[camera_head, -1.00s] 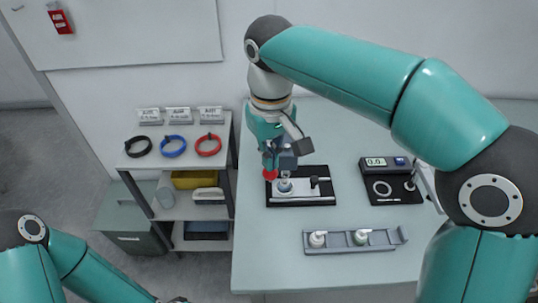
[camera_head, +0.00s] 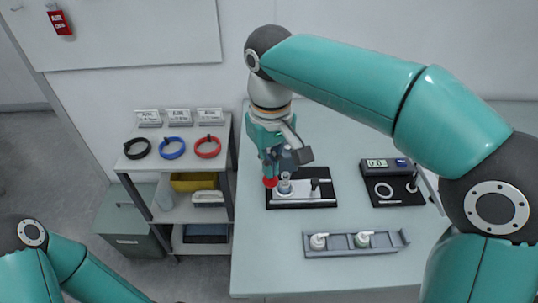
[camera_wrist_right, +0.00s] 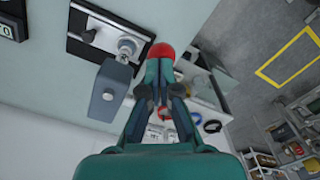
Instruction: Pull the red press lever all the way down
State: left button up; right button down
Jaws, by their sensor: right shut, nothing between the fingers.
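The red lever knob (camera_head: 270,182) shows at the left side of the press, low beside its black base plate (camera_head: 325,204). It also shows in the right wrist view (camera_wrist_right: 160,50), just past my fingertips. My right gripper (camera_head: 268,170) is shut and points down at the knob, with nothing between its fingers. The fingertips (camera_wrist_right: 160,64) appear to touch the knob; the exact contact is hard to see. The grey press head (camera_wrist_right: 112,90) is beside the gripper. A small pale bottle (camera_head: 285,184) stands on the press base. The lever's arm is mostly hidden. My left gripper is out of view.
A grey rack (camera_head: 345,250) with two small bottles lies in front of the press. A black gauge unit (camera_head: 392,198) stands to the right. Left of the table, a shelf (camera_head: 160,160) carries black, blue and red rings.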

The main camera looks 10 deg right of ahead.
jog(key=shift+f, duration=0.1)
jog(key=shift+s+f+b, duration=0.2)
jog(key=shift+f+b, duration=0.4)
jog(key=shift+f, duration=0.2)
jog(key=shift+s+f+b, duration=0.1)
jog(key=shift+f+b, duration=0.4)
jog(key=shift+f, duration=0.15)
